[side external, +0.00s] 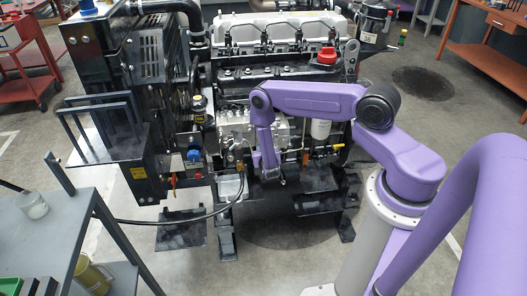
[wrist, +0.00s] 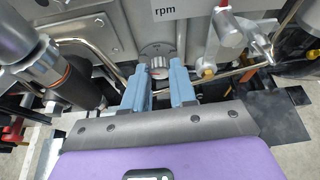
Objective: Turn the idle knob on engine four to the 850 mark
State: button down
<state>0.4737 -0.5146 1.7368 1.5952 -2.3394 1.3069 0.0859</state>
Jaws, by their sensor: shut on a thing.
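The engine (side external: 262,86) stands in the middle of the side view, with a pale grey top cover and black lower parts. Its number cannot be read. In the wrist view a small round grey knob (wrist: 157,63) with a reddish mark sits below a panel lettered "rpm" (wrist: 165,11). My gripper (wrist: 160,74) is shut on the knob, with one blue-grey finger on each side. In the side view my gripper (side external: 268,174) is low at the engine's front, and the knob is hidden there. The 850 mark cannot be made out.
A dark cylinder with an orange ring (wrist: 55,68) is left of my fingers. A grey cart (side external: 60,225) stands at front left. Open floor lies before the engine.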

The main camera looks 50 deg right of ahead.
jog(key=c, duration=0.9)
grip_release()
jog(key=v, duration=1.7)
jog(key=shift+a, duration=0.25)
